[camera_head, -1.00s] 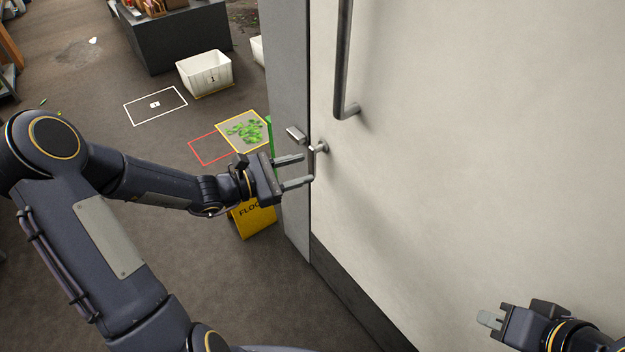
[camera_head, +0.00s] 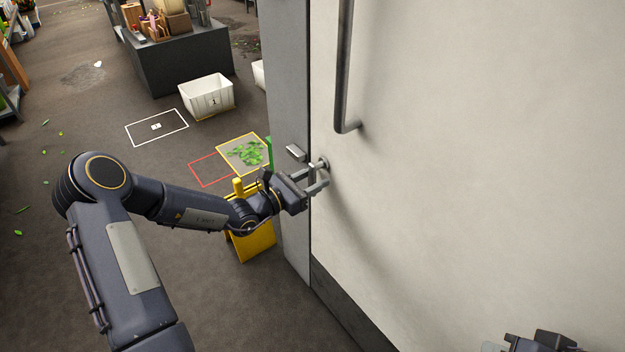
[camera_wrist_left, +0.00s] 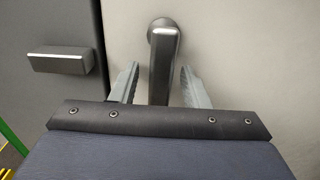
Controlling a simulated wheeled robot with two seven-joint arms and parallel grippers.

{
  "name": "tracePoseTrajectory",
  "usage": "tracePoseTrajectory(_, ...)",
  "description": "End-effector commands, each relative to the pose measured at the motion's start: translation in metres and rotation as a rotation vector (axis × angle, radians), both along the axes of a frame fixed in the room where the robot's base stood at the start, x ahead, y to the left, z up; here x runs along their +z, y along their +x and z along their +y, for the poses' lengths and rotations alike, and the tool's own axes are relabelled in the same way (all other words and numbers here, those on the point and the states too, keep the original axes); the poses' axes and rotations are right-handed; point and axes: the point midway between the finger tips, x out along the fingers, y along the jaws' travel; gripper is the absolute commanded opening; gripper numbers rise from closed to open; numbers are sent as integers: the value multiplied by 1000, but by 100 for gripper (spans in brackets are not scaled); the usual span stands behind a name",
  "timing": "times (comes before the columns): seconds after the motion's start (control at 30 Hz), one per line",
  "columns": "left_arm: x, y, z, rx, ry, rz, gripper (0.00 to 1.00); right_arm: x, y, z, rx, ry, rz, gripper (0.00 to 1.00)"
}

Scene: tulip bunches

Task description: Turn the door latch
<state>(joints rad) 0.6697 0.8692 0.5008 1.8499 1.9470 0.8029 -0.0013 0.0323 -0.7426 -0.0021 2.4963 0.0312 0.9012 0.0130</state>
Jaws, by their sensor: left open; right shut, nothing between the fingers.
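The door latch (camera_head: 322,164) is a small grey metal lever on the pale door (camera_head: 470,150), near its left edge. In the left wrist view the latch (camera_wrist_left: 164,62) hangs down from a round boss, between the two fingers. My left gripper (camera_head: 320,176) is open at the latch, with a finger on each side; in the left wrist view (camera_wrist_left: 158,85) gaps show between fingers and lever. The lever's lower end is hidden behind the gripper body. My right gripper (camera_head: 492,347) is at the bottom right, partly cut off by the frame edge, away from the latch.
A grey block (camera_head: 296,152) sticks out from the grey door frame (camera_head: 287,80) beside the latch; it also shows in the left wrist view (camera_wrist_left: 60,60). A long vertical handle (camera_head: 345,70) is above. A yellow floor sign (camera_head: 255,243) stands behind my left arm. A white bin (camera_head: 208,96) is farther back.

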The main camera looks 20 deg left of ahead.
Motion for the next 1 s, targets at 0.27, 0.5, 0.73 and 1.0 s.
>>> tracePoseTrajectory(0.27, 0, 0, 0, 0, 0, 0, 26, 0, 0, 0, 0, 0, 0, 0)
tracePoseTrajectory(0.5, 0, 0, 0, 0, 0, 0, 0, 0, 0, 0, 0, 0, 0, 0)
tracePoseTrajectory(0.73, 0, 0, 0, 0, 3, -1, 0, 0, 0, 0, 0, 0, 0, 0)
tracePoseTrajectory(1.0, -2, 1, 2, -1, 60, -45, 0, -8, 0, 0, 0, 0, 0, 0)
